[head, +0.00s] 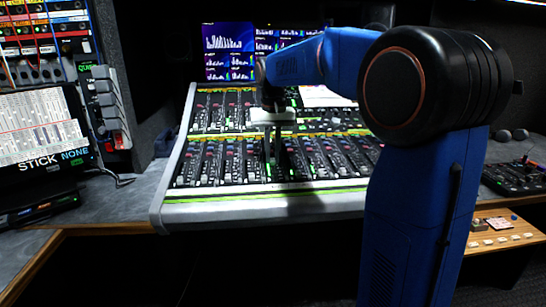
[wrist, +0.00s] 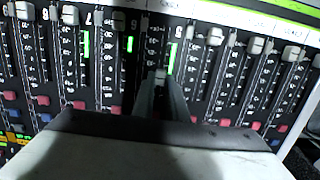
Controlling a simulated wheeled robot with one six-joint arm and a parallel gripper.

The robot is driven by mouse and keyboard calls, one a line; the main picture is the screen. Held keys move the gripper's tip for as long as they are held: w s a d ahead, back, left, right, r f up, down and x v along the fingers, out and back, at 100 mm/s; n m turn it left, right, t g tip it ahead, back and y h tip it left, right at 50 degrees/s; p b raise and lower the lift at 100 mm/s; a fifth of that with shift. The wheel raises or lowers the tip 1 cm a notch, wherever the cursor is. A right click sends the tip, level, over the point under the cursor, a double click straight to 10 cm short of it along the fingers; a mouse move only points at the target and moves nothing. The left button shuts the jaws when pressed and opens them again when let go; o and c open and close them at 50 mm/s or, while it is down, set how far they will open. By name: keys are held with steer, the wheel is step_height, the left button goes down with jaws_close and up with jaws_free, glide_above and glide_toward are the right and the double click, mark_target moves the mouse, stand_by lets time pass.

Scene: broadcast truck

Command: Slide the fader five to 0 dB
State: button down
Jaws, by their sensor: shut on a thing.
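The mixing console (head: 265,195) slopes up in front of me, with rows of vertical faders. My gripper (head: 271,155) reaches down onto its lower fader bank. In the wrist view my gripper (wrist: 162,88) is shut on the small grey cap of fader five (wrist: 161,74), beside the number 5 and a lit green meter. This cap sits partway along its slot, away from the end near the console's front edge. The fingers hide part of the cap and slot, and I cannot read which dB mark it is level with.
The neighbouring cap of fader six (wrist: 118,20) sits near the console's front-edge end of its slot, as do several others. Monitors (head: 229,50) stand behind the console. A laptop-like screen (head: 40,130) is at the left, and a small black mixer (head: 515,176) at the right.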

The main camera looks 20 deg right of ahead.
mark_target(273, 159)
steer(key=c, duration=2)
jaws_free()
steer(key=shift+c, duration=0.2)
steer(key=shift+r, duration=0.1)
step_height(273, 159, up, 12)
steer(key=shift+s, duration=0.1)
steer(key=s+f+n+t, duration=0.1)
steer(key=s+f, duration=0.6)
steer(key=s, duration=0.4)
steer(key=s+a+f+n+t, duration=0.1)
steer(key=s+f+t, duration=0.1)
steer(key=s+f, duration=0.6)
steer(key=s+a+f+n+t, duration=0.1)
steer(key=s+f, duration=0.7)
steer(key=s, duration=0.7)
steer(key=shift+f+t, duration=0.25)
steer(key=shift+t, duration=0.15)
